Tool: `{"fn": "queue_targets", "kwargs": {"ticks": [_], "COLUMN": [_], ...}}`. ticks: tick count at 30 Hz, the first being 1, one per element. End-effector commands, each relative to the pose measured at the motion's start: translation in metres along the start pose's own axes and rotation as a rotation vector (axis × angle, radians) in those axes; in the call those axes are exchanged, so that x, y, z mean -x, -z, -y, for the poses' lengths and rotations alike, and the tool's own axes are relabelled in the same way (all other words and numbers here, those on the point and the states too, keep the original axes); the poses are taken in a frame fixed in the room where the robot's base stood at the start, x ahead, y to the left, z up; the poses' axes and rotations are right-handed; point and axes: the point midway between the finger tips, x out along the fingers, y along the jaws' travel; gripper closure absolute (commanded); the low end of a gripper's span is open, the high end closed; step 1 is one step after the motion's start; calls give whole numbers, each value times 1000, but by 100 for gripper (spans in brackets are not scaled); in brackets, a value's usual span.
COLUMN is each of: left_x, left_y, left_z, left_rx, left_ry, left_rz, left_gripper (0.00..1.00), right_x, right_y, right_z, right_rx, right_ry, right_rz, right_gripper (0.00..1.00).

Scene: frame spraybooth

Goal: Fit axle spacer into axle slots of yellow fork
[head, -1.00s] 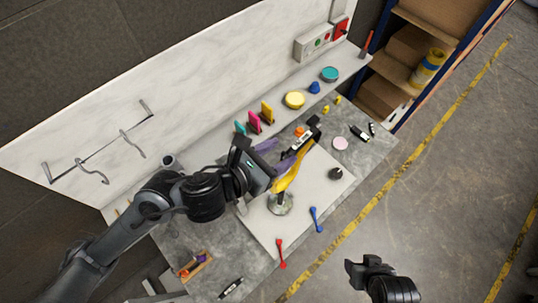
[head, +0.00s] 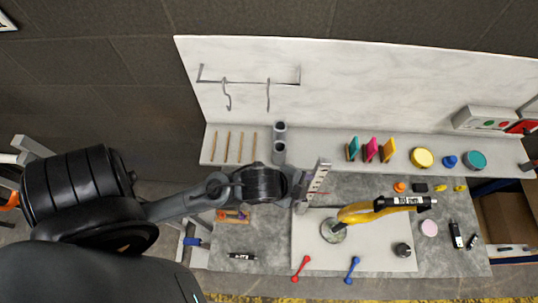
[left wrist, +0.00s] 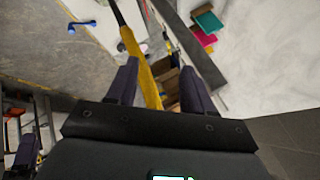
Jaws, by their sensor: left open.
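The yellow fork (head: 362,213) extends to the right from a round grey stand (head: 333,232) on the white board. A black cylinder with a white label, which looks like the axle spacer (head: 405,202), lies at the fork's right end in the head view. I cannot tell whether it is seated in the slots. My left gripper (left wrist: 158,72) is open, its two dark fingers apart, with the yellow fork (left wrist: 143,75) showing between and beyond them. In the head view the gripper is left of the fork, and its fingers are hard to make out. My right gripper is not in view.
The white board (head: 375,257) has a red tool (head: 301,268), a blue tool (head: 352,270) and a dark knob (head: 402,249). Coloured discs and upright pieces stand on the rear shelf (head: 315,148). Several small items lie at the bench's right.

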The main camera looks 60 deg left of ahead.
Motion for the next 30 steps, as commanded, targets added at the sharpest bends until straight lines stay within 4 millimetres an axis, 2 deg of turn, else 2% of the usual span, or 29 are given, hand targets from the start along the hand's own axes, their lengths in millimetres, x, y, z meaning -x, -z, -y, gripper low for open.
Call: {"fn": "queue_targets", "kwargs": {"ticks": [1, 4, 6, 10, 14, 23, 26, 30], "left_x": [-2, -1, 0, 4, 6, 7, 14, 32], "left_y": [-18, -49, -65, -84, -90, -89, -85, -77], "left_z": [-16, -41, -56, -73, -79, -78, -73, -61], "left_rx": [174, 482, 647, 840, 907, 909, 908, 907], "left_ry": [-48, -106, -131, -151, -156, -155, -155, -155], "left_rz": [55, 163, 229, 312, 342, 342, 341, 341], "left_gripper": [49, 49, 49, 49, 49, 49, 49, 49], "right_x": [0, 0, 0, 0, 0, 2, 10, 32], "right_y": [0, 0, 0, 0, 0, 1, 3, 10], "right_z": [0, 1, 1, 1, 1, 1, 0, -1], "right_rx": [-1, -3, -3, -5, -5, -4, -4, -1], "right_ry": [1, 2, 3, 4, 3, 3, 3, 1], "right_rz": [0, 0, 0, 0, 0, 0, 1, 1], "right_gripper": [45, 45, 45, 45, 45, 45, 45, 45]}}
